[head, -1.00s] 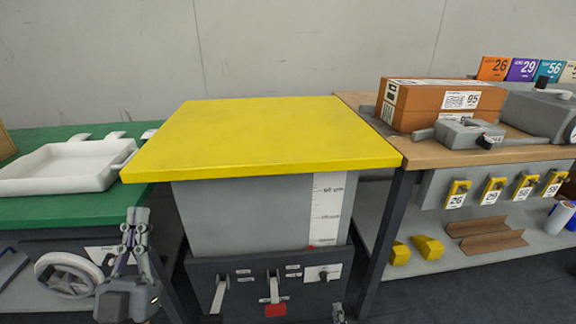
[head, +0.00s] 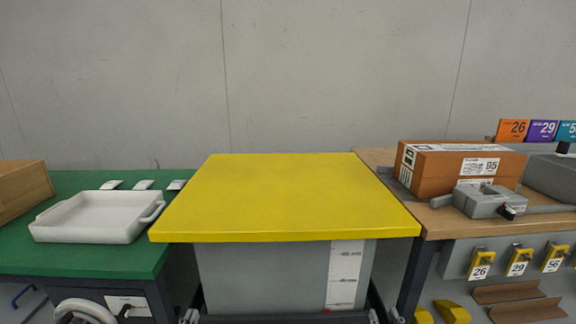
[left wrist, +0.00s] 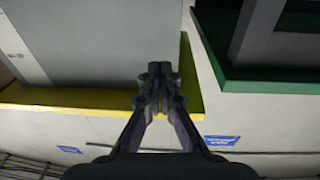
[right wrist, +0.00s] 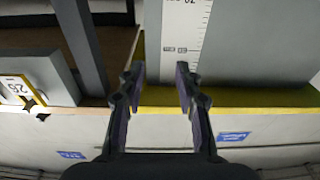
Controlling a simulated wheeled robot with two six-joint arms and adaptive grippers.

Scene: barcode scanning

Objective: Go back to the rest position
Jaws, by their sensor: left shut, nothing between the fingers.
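My left gripper (left wrist: 159,70) is shut and empty in the left wrist view, pointing toward the grey box under the yellow top. Its tips (head: 190,316) barely show at the bottom edge of the head view. My right gripper (right wrist: 160,75) is open and empty in the right wrist view, its fingers apart in front of the grey box with the white scale strip (right wrist: 184,38). Its tips (head: 384,316) also show at the bottom edge of the head view. Most of both arms is out of the head view.
The yellow-topped stand (head: 285,195) is in the middle. On the left, a green table (head: 85,262) bears a white tray (head: 95,218). On the right, a wooden bench (head: 440,222) bears a brown carton (head: 435,178) and a grey device (head: 490,200). The yellow top is clear.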

